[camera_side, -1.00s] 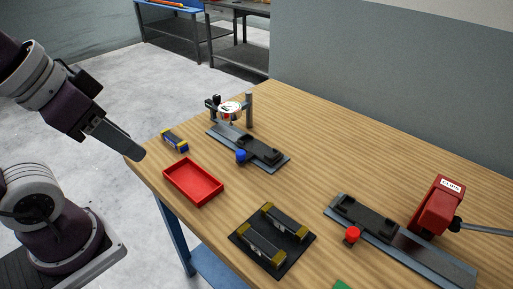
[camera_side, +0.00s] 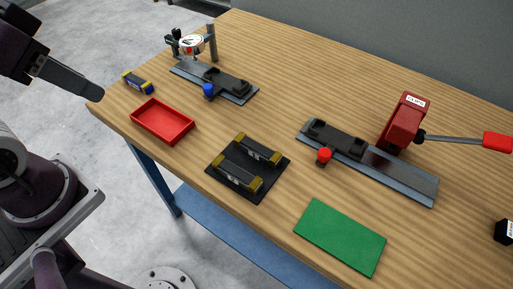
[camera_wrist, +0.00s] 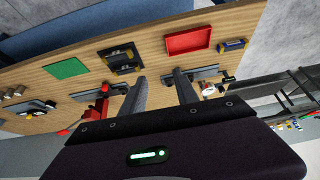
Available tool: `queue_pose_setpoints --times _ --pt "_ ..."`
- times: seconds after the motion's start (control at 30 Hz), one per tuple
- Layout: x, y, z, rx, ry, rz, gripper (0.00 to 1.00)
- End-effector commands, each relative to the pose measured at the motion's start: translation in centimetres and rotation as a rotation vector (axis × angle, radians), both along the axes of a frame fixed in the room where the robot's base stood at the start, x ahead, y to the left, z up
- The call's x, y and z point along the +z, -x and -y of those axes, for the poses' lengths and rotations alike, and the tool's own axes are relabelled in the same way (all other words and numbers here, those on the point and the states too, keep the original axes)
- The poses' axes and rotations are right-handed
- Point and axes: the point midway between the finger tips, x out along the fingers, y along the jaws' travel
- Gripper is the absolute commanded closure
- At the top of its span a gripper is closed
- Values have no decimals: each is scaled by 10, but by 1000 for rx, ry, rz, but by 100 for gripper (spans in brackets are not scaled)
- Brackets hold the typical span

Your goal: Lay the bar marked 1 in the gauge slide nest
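The gauge slide (camera_side: 238,95) lies at the far left of the table, with a dial gauge (camera_side: 190,43) at its back end and a blue knob (camera_side: 209,90). Its black nest (camera_side: 227,80) looks empty. Two dark bars with yellow ends, a rear bar (camera_side: 258,149) and a front bar (camera_side: 238,176), lie in a black rack (camera_side: 250,195). The bars' numbers are too small to read. My gripper (camera_wrist: 159,78) is open and empty, off the table's left edge.
A red tray (camera_side: 163,121) stands between the blue bar and the rack. A second slide (camera_side: 405,178) with a red knob (camera_side: 324,155) and a red lever device (camera_side: 403,122) is on the right. A green mat (camera_side: 340,236) lies in front. The table's back is clear.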

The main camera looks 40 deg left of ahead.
Motion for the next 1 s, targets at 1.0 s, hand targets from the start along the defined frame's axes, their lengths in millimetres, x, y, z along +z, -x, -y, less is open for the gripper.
queue_pose_setpoints --times 1.0 --pt "-109 -189 103 1060 536 -467 47"
